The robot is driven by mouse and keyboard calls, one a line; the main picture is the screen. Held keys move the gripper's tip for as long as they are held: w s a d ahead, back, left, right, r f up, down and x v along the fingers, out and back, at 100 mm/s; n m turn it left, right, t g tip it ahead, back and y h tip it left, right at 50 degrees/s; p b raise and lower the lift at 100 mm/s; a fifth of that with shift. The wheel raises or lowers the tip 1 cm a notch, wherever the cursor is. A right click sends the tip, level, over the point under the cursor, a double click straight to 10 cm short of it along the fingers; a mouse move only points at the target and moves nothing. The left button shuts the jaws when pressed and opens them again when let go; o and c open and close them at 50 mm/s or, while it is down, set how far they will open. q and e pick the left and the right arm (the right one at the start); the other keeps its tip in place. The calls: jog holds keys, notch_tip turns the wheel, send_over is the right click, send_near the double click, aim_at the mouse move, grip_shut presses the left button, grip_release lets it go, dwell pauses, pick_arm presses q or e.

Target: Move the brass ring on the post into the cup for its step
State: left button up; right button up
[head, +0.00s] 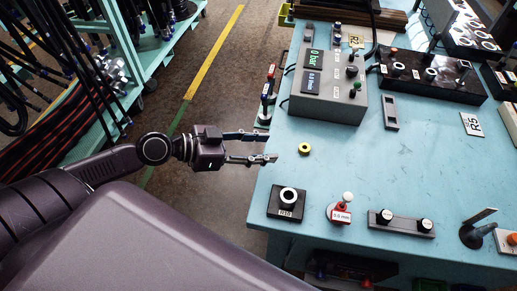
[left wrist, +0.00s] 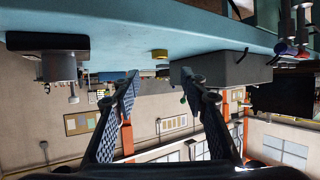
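A small yellow brass ring (head: 304,148) with a dark centre lies on the blue table near its left edge. I cannot make out a post through it. It also shows in the left wrist view (left wrist: 159,54), against the table surface, ahead of the fingers. My left gripper (head: 271,147) is open and empty, its fingertips just over the table edge, left of the ring and apart from it. A black base marked R10 (head: 275,208) with a white-rimmed round piece stands nearer me. I cannot tell which piece is the cup. My right gripper is not in view.
A grey control box (head: 325,98) with displays stands behind the ring. A red-labelled 5.0 mm piece (head: 340,214) and a black block with two knobs (head: 402,223) stand along the near edge. The table (head: 370,160) right of the ring is clear.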

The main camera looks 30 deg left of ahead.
pick_arm(q)
jog(key=shift+s+a+r, duration=0.3)
jog(key=shift+s, duration=0.1)
